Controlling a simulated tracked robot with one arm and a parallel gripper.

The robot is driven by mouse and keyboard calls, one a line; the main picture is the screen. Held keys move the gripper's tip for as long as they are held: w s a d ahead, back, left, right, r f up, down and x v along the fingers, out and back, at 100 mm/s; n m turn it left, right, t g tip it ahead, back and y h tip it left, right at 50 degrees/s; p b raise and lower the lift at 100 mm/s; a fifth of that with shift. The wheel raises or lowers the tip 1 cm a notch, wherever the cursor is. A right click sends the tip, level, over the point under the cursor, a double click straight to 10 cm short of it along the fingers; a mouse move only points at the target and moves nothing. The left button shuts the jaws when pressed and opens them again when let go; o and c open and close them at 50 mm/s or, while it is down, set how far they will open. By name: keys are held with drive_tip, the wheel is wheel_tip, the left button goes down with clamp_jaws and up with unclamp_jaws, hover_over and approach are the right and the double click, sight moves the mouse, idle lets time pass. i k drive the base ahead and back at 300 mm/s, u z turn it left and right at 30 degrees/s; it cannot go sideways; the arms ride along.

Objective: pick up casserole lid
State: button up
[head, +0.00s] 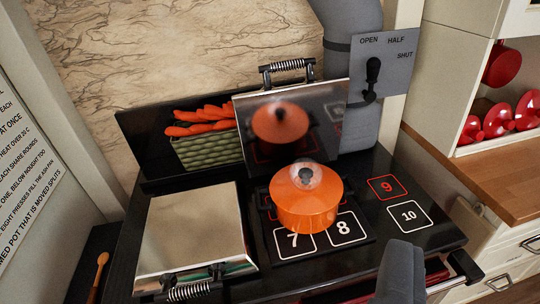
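The casserole lid (322,187) is orange with a dark round knob (305,175) on top, and a pale see-through sphere surrounds the knob. It sits on the orange casserole pot (305,220), which stands on the black range top beside the numbers 7 and 8.
A raised steel cover (335,100) stands behind the pot, reflecting it. A closed steel cover (192,225) lies left. A green basket of carrots (208,150) sits at the back left. A flue with a lever (373,72) rises behind. Shelves with red cookware (503,65) stand right.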

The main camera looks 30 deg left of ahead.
sight(291, 199)
drive_tip(key=u, duration=0.2)
drive_tip(key=i, duration=0.9)
drive_tip(key=u, duration=0.3)
